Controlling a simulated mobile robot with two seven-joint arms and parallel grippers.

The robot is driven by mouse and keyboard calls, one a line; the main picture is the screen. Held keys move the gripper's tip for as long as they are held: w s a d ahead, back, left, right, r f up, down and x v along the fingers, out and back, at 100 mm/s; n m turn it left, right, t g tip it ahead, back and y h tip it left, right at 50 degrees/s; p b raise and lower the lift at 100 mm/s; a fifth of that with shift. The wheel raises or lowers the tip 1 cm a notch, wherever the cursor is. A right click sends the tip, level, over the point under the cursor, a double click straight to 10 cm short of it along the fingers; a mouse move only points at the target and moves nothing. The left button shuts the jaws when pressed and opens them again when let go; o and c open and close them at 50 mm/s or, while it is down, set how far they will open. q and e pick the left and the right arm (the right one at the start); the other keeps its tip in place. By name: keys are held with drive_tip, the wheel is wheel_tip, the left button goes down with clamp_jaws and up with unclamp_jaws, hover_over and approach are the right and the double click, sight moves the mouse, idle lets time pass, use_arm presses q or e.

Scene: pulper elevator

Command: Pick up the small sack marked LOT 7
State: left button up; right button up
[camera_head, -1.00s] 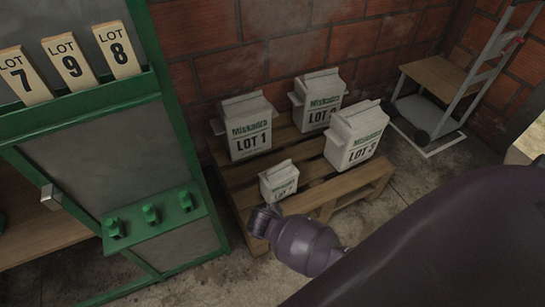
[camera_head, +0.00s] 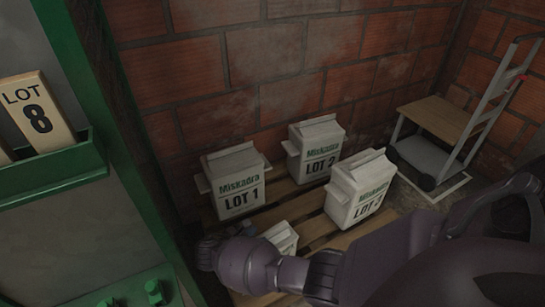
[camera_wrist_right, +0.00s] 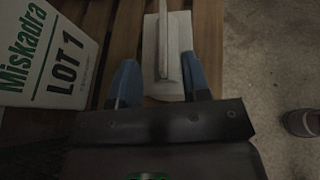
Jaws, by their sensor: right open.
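The small white sack (camera_head: 282,236) stands at the front of the wooden pallet. In the head view my right arm covers its lower part, and its lot number cannot be read now. In the right wrist view I look down on the small sack (camera_wrist_right: 168,42), with its folded top ridge running between the fingers. My right gripper (camera_wrist_right: 160,65) is open, its two blue fingers on either side of the sack's near end. I cannot tell whether they touch it. My left gripper is not in view.
Larger sacks LOT 1 (camera_head: 236,182), LOT 2 (camera_head: 316,150) and a third, partly covered one (camera_head: 358,188) stand on the pallet (camera_head: 312,228). A green-framed cabinet (camera_head: 70,165) is at left, a hand truck (camera_head: 470,120) at right, a brick wall (camera_head: 250,60) behind.

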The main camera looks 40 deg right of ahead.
sight(269, 233)
drive_tip(key=b+x, duration=0.1)
drive_tip(key=x, duration=0.4)
drive_tip(key=shift+s+d+f+b, duration=0.15)
drive_tip(key=shift+s+f+b, duration=0.1)
drive_tip(key=shift+f+b, duration=0.15)
drive_tip(key=shift+w+d+f, duration=0.1)
drive_tip(key=shift+d+f, duration=0.05)
drive_tip(key=shift+d, duration=0.35)
clamp_jaws()
drive_tip(key=shift+w, duration=0.1)
idle(0.6)
